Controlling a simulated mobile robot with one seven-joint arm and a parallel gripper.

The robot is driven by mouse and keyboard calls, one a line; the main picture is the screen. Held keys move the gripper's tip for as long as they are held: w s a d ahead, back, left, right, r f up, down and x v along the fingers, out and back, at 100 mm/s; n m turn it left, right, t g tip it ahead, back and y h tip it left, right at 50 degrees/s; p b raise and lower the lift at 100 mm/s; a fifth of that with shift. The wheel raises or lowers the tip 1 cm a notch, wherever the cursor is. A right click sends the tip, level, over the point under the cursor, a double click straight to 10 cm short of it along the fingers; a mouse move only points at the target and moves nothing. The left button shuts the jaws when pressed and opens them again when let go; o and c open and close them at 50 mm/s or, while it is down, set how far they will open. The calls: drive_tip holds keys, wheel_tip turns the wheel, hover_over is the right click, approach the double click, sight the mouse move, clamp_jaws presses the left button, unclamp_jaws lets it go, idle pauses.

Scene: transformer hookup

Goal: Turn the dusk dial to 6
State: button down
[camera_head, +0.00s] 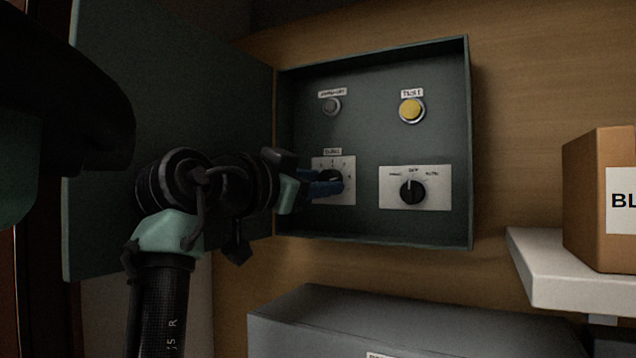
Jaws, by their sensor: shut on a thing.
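The dusk dial (333,176) is a black knob on a white plate (348,193) with small numerals, at the lower left inside a green wall box. A label above it is too small to read surely. My gripper (333,187) comes in from the left, and its blue fingertips are shut on the dial. The fingers and wrist hide part of the knob and the plate's left side, so I cannot tell which number it points to.
Beside the dial is a black selector knob (412,191) on its own plate. Above are a yellow button (411,110) and a grey one (331,106). The box door (170,110) stands open at left. A grey case (400,325) is below; a cardboard box (597,200) sits on a white shelf (570,275).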

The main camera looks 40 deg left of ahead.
idle(0.3)
drive_tip(key=shift+c, duration=2.2)
unclamp_jaws()
